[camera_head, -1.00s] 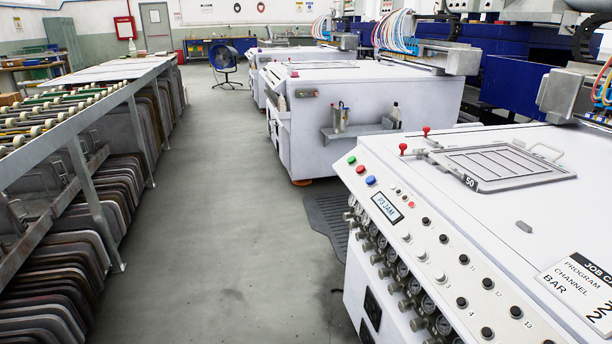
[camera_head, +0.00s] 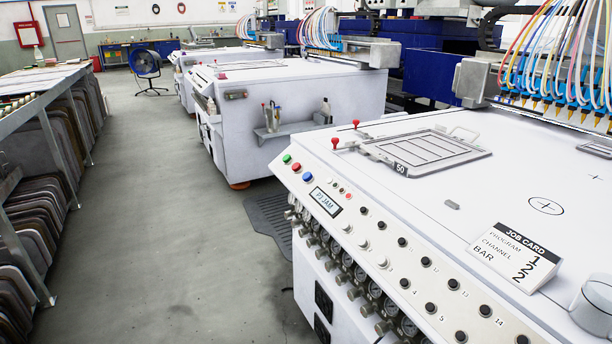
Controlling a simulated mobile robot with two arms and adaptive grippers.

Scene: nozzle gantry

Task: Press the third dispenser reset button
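The near white machine (camera_head: 420,200) fills the right of the head view. Its sloped front panel carries a small display (camera_head: 325,201) reading "JAM" after a P and a digit that looks like 3. Two rows of round buttons run down to the right. The lower row begins with light caps, the third probably this one (camera_head: 382,262), then black buttons (camera_head: 404,283) marked 4 and 5. The upper row has black buttons (camera_head: 453,283), with 12, 13 and 14 readable. Labels by the light caps are too small to read. Neither gripper is in view.
Green (camera_head: 287,158), red (camera_head: 297,168) and blue (camera_head: 307,177) buttons sit at the panel's far end. A job card (camera_head: 515,256) reads program 1, channel 2, bar 2. Gauges (camera_head: 375,292) line the front. A rack (camera_head: 45,130) stands left; the aisle floor (camera_head: 165,220) is clear.

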